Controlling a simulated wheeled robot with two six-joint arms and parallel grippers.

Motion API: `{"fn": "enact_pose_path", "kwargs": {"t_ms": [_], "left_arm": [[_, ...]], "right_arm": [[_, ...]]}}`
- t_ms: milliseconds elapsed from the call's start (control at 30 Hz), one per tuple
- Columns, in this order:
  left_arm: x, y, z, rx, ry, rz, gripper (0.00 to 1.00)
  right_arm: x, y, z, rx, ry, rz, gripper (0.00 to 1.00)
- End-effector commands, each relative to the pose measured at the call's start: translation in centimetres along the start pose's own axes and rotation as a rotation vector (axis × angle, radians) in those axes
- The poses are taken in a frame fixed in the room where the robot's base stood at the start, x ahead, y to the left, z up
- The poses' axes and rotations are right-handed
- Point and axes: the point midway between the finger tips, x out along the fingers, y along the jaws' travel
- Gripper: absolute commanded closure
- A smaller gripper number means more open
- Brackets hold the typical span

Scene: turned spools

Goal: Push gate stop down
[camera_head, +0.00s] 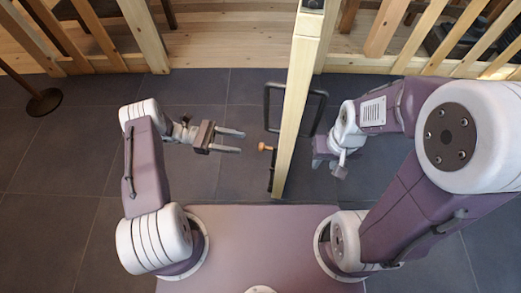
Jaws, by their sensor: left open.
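A pale wooden gate (296,105) stands edge-on to me, running from the top middle toward my base. A small dark fitting, which looks like the gate stop (271,178), sits on the gate's left face near its close end. An orange-brown knob (264,147) sticks out to the left at its upper part. My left gripper (241,142) is open and empty, its two fingers pointing right, a short gap left of the knob. My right gripper (328,163) is on the gate's other side; its fingers are too unclear to tell their state.
Black pull handles (267,107) stick out on both sides of the gate. A slatted wooden fence (155,40) crosses the back, with a wooden floor beyond. A dark round post base (43,102) stands at the far left. The grey tiled floor (70,150) is otherwise clear.

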Motion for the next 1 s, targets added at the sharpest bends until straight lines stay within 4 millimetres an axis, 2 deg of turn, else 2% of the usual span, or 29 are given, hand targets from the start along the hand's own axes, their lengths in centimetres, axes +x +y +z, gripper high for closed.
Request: {"fn": "enact_pose_path", "kwargs": {"t_ms": [67, 300, 433, 600, 800, 833, 900, 1000], "left_arm": [[0.7, 0.0, 0.1, -0.001, 0.0, -0.003, 0.54], [5.7, -0.1, -0.1, 0.0, 0.0, -0.007, 0.54], [7.8, -0.1, -0.1, 0.001, 0.001, -0.005, 0.54], [9.0, -0.1, 0.1, 0.0, 0.002, -0.002, 0.54], [9.1, -0.1, 0.1, 0.0, 0.002, -0.002, 0.54], [9.0, -0.1, 0.1, 0.0, 0.002, -0.002, 0.57], [9.0, -0.1, 0.1, 0.0, 0.002, -0.002, 0.76], [9.0, -0.1, 0.1, 0.0, 0.002, -0.002, 1.0]], "right_arm": [[0.0, 0.0, 0.0, 0.0, 0.0, 0.0, 0.64], [1.3, 0.0, 0.1, 0.0, 0.0, 0.0, 0.64], [1.9, 0.0, 0.2, 0.0, 0.0, 0.0, 0.64], [2.1, 0.0, 0.2, 0.0, 0.0, 0.0, 0.64], [2.0, 0.0, 0.2, 0.0, 0.0, 0.0, 0.64], [2.0, 0.0, 0.2, 0.0, 0.0, 0.0, 0.64], [2.0, 0.0, 0.2, 0.0, 0.0, 0.0, 0.64], [2.0, 0.0, 0.2, 0.0, 0.0, 0.0, 0.64]]}}
